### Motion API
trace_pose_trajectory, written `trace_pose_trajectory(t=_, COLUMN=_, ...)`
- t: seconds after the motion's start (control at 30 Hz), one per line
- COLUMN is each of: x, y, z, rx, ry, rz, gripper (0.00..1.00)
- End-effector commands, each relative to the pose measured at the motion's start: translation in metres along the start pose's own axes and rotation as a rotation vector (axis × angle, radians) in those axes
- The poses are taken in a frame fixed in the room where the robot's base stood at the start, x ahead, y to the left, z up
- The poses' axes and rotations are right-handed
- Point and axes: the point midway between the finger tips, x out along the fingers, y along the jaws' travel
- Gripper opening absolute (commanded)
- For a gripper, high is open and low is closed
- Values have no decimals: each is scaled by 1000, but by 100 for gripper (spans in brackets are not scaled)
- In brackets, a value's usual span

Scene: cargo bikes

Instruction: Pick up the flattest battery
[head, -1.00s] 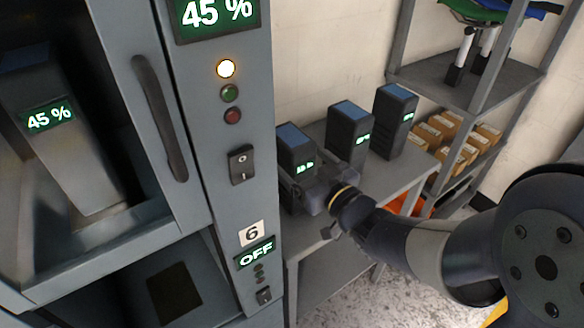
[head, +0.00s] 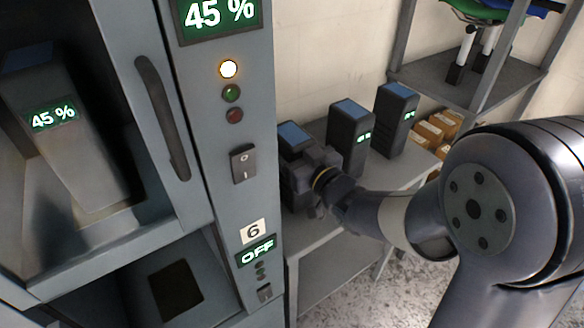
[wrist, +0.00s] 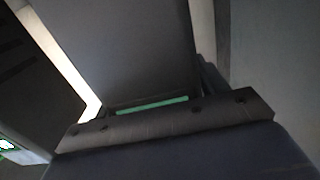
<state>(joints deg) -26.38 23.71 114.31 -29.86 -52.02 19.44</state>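Three dark batteries with blue tops stand upright in a row on a grey bench: a near one (head: 292,136), a middle one (head: 349,138) and a far one (head: 395,118). Their small green displays are too blurred to read, and the near one's is hidden. Another battery (head: 68,135) sits in the cabinet bay at left and shows 45 %. My gripper (head: 308,176) is right at the near battery's front and covers its lower part. In the wrist view that battery (wrist: 125,45) fills the upper middle, its green display strip just above my gripper's dark bar. The fingers are not clear.
The grey charging cabinet (head: 215,205) stands close at left of my gripper, with a handle (head: 162,118), lamps and switches. Its lower bay, labelled 6, reads OFF. A shelf rack (head: 455,80) with small boxes stands behind the bench (head: 335,235).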

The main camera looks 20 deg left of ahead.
Motion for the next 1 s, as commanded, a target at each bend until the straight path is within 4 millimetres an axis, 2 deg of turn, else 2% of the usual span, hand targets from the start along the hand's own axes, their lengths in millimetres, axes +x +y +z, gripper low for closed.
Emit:
trace_pose_trajectory(t=0.07, x=0, y=0, z=0, rx=0, ry=0, rz=0, gripper=62)
trace_pose_trajectory(t=0.8, x=0, y=0, z=0, rx=0, ry=0, rz=0, gripper=1)
trace_pose_trajectory(t=1.0, x=0, y=0, z=-4, rx=-2, ry=10, rz=-1, gripper=0)
